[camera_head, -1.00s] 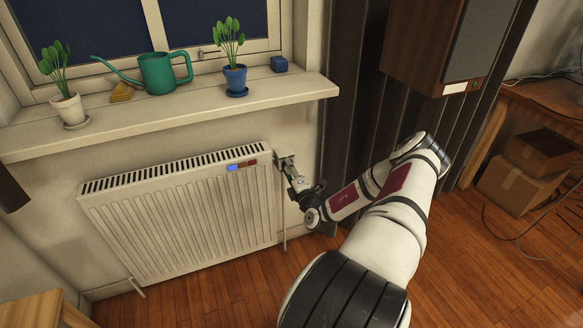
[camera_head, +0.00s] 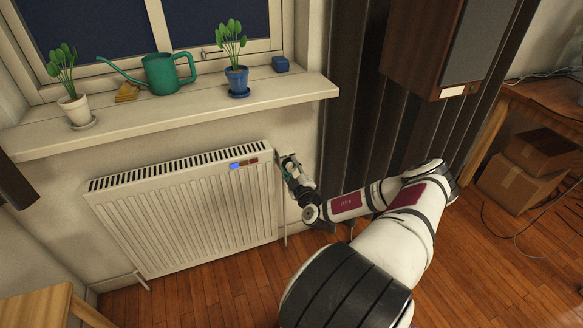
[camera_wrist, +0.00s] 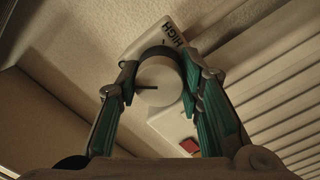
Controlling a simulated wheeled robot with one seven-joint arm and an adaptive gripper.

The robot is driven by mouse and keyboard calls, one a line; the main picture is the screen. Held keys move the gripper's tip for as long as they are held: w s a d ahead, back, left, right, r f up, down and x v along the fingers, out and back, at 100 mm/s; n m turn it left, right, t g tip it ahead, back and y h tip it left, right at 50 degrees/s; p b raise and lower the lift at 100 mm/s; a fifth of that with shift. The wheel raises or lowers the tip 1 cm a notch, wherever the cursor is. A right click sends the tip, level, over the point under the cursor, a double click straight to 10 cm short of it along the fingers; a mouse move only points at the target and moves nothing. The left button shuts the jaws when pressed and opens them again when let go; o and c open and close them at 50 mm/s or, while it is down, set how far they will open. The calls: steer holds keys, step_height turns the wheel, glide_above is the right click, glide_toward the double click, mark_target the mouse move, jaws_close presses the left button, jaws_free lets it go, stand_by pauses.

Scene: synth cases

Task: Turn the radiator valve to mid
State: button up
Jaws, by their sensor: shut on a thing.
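The radiator valve's pale round knob (camera_wrist: 160,82) shows in the wrist view, with a dark pointer line on its face pointing left. A white plate (camera_wrist: 150,37) behind it carries the word HIGH; other markings are hidden. My gripper (camera_wrist: 160,76) has its teal-padded fingers on either side of the knob, shut on it. In the head view, my gripper (camera_head: 288,166) is at the radiator's upper right corner and hides the valve. The white radiator (camera_head: 190,215) has a small indicator strip (camera_head: 244,163) with a blue part at its left and a red part at its right.
A windowsill (camera_head: 180,118) juts out above the radiator, holding a green watering can (camera_head: 161,73) and potted plants. A dark curtain (camera_head: 350,110) hangs right of the valve, behind my arm. A brown speaker (camera_head: 425,50) is above my arm. Open wooden floor (camera_head: 480,250) lies at right.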

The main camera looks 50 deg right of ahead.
steer(key=shift+m, duration=0.6)
steer(key=o, duration=1.2)
steer(key=shift+c, duration=0.2)
steer(key=v, duration=1.2)
